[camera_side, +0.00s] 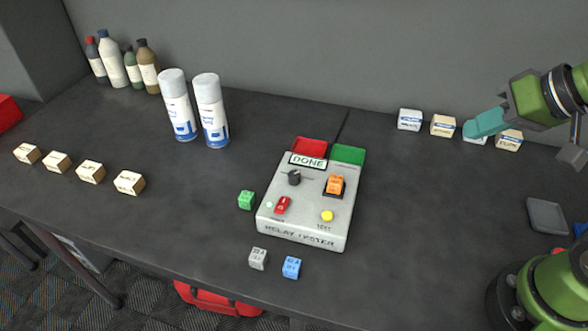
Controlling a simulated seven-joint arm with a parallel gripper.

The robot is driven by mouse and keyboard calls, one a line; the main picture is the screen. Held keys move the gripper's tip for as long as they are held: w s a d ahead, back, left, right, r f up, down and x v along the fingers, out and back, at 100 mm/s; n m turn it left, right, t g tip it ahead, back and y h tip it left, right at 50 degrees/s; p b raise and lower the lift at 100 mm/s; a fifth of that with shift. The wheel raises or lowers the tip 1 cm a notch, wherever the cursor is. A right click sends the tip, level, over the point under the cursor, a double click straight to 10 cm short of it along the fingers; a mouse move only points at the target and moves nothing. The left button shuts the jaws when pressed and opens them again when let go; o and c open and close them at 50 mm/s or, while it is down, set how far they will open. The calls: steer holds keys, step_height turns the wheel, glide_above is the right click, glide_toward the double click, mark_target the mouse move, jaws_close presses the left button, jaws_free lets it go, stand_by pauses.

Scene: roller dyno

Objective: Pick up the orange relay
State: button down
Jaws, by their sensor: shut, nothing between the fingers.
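The orange relay (335,185) sits on the upper right part of the grey relay tester (309,219), in a dark socket. The tester's small display reads DONE. My gripper (484,124) is at the upper right, well to the right of the tester and above the table. Its teal fingers are together with nothing seen between them. They overlap one of the small white boxes in the picture; I cannot tell how far apart they are.
A green relay (246,200), a grey relay (258,258) and a blue relay (291,267) lie around the tester. Red (311,147) and green (347,154) bins adjoin its back. Two spray cans (211,111) stand behind left. Small boxes (410,119) line the back right.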

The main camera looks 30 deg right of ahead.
steer(key=c, duration=0.8)
jaws_free()
steer(key=shift+o, duration=0.2)
steer(key=m+g+h, duration=0.1)
steer(key=m+g, duration=0.5)
steer(key=m, duration=1.7)
glide_above(336, 179)
steer(key=s+d, duration=0.2)
steer(key=f, duration=0.6)
steer(key=w+a+f, duration=0.1)
steer(key=f, duration=0.5)
steer(key=w+a+f, duration=0.1)
steer(key=f, duration=0.4)
steer(key=shift+f, duration=0.2)
